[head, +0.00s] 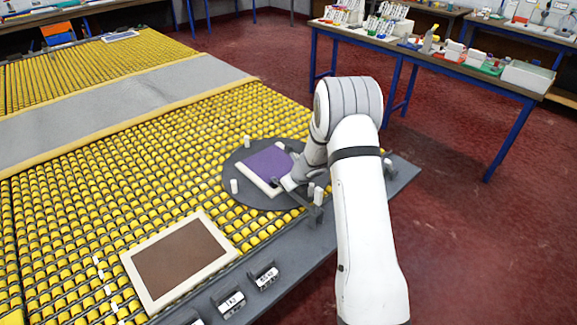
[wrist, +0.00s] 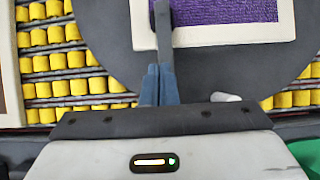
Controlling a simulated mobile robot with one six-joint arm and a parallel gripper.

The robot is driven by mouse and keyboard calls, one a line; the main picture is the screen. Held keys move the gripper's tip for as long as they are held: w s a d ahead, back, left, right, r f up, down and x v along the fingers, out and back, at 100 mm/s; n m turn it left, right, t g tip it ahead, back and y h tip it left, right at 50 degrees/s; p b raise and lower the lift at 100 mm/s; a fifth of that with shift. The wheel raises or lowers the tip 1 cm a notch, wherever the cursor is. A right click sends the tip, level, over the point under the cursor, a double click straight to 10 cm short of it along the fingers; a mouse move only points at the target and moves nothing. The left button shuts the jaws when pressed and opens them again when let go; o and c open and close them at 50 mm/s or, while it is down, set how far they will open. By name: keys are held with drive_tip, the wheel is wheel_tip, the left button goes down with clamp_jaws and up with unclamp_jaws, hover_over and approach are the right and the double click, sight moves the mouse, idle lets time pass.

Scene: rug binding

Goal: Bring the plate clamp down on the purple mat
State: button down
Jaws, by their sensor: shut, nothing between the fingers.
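The purple mat (head: 268,168) lies with a cream border on a dark grey round plate (head: 240,197). Its purple pile (wrist: 225,12) and cream edge (wrist: 235,34) show at the top of the wrist view. A narrow grey bar (wrist: 163,28), which looks like the clamp's arm, crosses that edge near the mat's left corner. I cannot tell whether it presses on the mat. My gripper (head: 289,184) is at the mat's right side in the head view. In the wrist view its fingers (wrist: 159,70) are together and empty, at the bar's near end; contact is unclear.
Several white pegs (head: 234,186) stand around the round plate. A brown mat (head: 180,258) in a cream border lies on the yellow rollers (head: 110,175). Small labelled holders (head: 264,276) line the grey table edge. A workbench (head: 420,55) with bins stands behind.

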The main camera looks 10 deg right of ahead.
wheel_tip(320, 180, up, 14)
drive_tip(key=p, duration=0.3)
drive_tip(key=shift+p, duration=0.35)
